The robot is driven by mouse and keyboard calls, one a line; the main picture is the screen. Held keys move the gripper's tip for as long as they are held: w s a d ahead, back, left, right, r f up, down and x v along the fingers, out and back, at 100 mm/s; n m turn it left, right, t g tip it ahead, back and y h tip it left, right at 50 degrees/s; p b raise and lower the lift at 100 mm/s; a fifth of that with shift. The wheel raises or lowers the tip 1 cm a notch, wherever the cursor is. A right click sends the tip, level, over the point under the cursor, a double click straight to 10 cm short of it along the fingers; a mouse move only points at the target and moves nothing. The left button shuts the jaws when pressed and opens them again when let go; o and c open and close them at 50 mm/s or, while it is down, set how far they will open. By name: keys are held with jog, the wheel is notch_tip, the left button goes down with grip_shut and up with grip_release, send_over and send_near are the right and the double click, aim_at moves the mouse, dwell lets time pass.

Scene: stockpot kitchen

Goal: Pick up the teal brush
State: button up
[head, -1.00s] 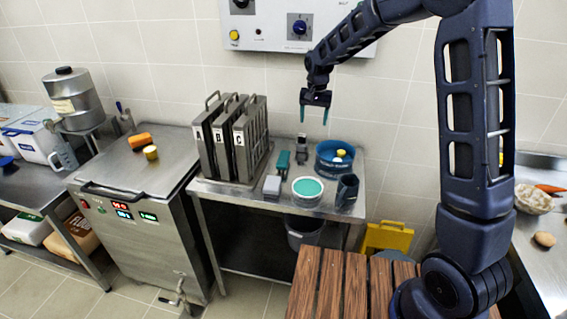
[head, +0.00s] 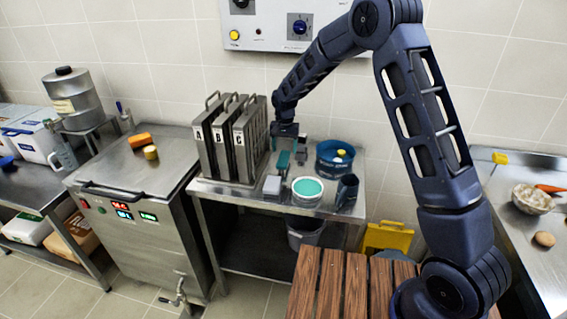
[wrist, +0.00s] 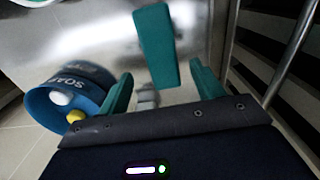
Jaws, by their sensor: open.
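The teal brush (head: 283,161) stands on the steel side table, just right of the lettered racks. In the wrist view the teal brush (wrist: 155,45) shows as a teal block between and beyond my fingertips. My gripper (head: 285,145) is above the brush in the head view, with its teal fingers apart. In the wrist view my gripper (wrist: 162,82) is open and empty, one finger on each side of the brush's line. Whether a finger touches the brush cannot be told. The brush's lower end is not clear.
Racks lettered A, B and C (head: 234,140) stand close left of my gripper. A blue tub (head: 335,170), a teal-filled bowl (head: 307,188), a dark cup (head: 347,192) and a grey block (head: 272,186) crowd the table (head: 255,200). A control panel (head: 270,38) is on the wall.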

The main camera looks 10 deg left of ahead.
aim_at(283, 157)
jog(key=shift+s+a+f, duration=0.1)
jog(key=shift+s+f, duration=0.05)
jog(key=shift+f, duration=0.8)
jog(key=shift+s+d+f, duration=0.1)
jog(key=shift+s+f, duration=0.1)
jog(key=shift+f, duration=0.7)
jog(key=shift+s+a+f, duration=0.1)
jog(key=shift+s+f, duration=0.05)
jog(key=shift+f, duration=0.8)
jog(key=c, duration=1.1)
jog(key=shift+r, duration=0.1)
